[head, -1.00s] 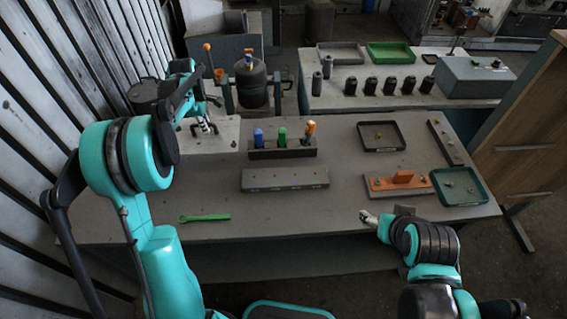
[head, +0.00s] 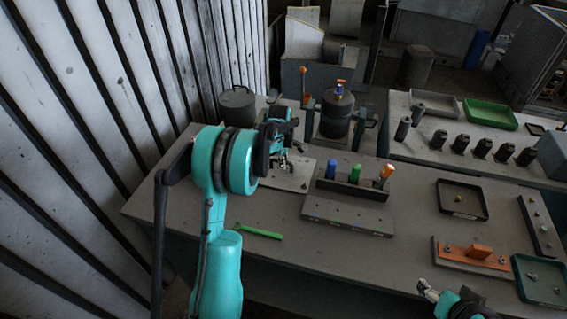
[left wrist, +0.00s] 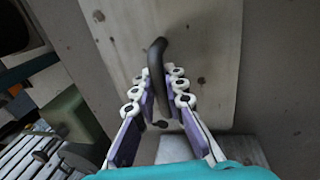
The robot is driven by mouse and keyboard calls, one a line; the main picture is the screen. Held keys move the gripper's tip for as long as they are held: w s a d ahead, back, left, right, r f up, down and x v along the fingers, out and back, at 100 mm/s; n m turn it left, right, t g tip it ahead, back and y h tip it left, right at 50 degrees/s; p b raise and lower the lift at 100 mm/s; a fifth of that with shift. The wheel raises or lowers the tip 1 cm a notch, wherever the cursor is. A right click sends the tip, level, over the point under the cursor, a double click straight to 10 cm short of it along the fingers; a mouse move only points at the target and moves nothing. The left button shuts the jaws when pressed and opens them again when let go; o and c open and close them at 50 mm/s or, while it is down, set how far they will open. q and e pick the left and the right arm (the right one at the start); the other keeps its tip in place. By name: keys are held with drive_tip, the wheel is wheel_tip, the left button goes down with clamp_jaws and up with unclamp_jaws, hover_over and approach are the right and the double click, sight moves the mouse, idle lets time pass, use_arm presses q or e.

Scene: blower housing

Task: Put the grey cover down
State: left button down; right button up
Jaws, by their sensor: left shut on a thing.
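The grey cover (head: 292,180) is a flat light grey plate with a dark handle, at the left end of the workbench. It lies flat at the tabletop; I cannot tell whether it touches it. My left gripper (head: 283,162) is over the plate, shut on the handle. In the left wrist view the cover (left wrist: 205,45) has screws or holes near its edges, and the left gripper's fingers (left wrist: 160,88) flank the curved dark handle (left wrist: 157,55). My right gripper (head: 428,290) is at the bench's front edge, apart from the cover; its opening is unclear.
A rack (head: 350,185) with blue, green and orange-topped tools stands right of the cover, behind a grey block (head: 347,216). A green wrench (head: 258,231) lies in front. A dark canister (head: 336,115) and a round lidded pot (head: 237,107) stand behind. Trays lie at right.

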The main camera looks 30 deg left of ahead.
use_arm(q)
drive_tip(key=shift+f, duration=0.1)
drive_tip(key=c, duration=1.6)
unclamp_jaws()
